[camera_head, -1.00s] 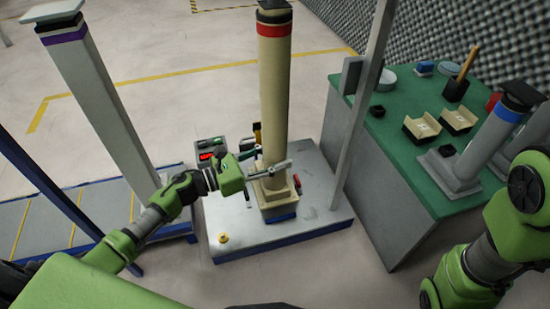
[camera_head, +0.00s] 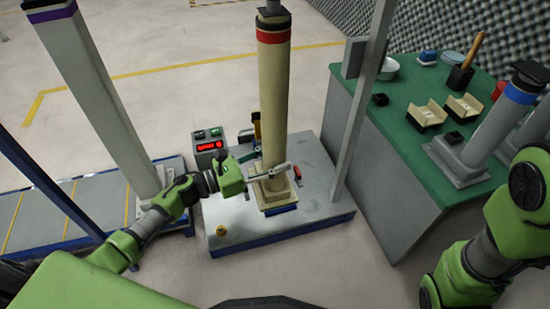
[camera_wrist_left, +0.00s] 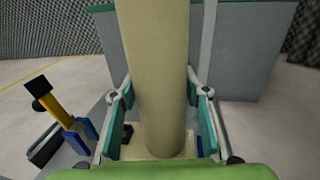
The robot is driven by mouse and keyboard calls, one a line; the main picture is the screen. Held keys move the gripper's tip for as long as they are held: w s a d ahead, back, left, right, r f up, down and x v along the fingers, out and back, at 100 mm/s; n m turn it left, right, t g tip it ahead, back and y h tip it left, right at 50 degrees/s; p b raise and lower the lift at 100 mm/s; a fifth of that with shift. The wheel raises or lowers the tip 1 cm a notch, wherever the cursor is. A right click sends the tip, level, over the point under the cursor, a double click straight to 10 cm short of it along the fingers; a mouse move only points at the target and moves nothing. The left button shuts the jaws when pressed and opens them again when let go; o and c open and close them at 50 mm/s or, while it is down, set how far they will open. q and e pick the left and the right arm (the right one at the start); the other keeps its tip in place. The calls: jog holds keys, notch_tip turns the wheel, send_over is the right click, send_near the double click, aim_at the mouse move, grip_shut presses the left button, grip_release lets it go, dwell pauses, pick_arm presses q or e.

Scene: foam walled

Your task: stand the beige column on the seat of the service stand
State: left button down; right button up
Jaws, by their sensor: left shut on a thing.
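The beige column (camera_head: 273,92) has a red band and a dark top. It stands near upright over the service stand (camera_head: 310,205), a grey plate with a blue edge. Its square foot (camera_head: 272,191) is above a small blue part of the seat (camera_head: 281,209); I cannot tell whether they touch. My left gripper (camera_head: 275,172) comes from the left and is shut on the column just above the foot. In the left wrist view the column (camera_wrist_left: 155,75) is between the teal finger pads. My right gripper is not in view.
A grey post (camera_head: 364,90) rises beside the stand's right side. A green-topped table (camera_head: 400,170) with trays and a blue-banded grey column (camera_head: 485,125) is at right. A purple-banded column (camera_head: 90,85) stands at left. A box with a red display (camera_head: 208,145) is behind my gripper.

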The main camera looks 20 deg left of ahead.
pick_arm(q)
jog(key=c, duration=1.2)
grip_release()
jog(key=shift+r, duration=0.15)
jog(key=p+v, duration=0.4)
jog(key=v, duration=0.8)
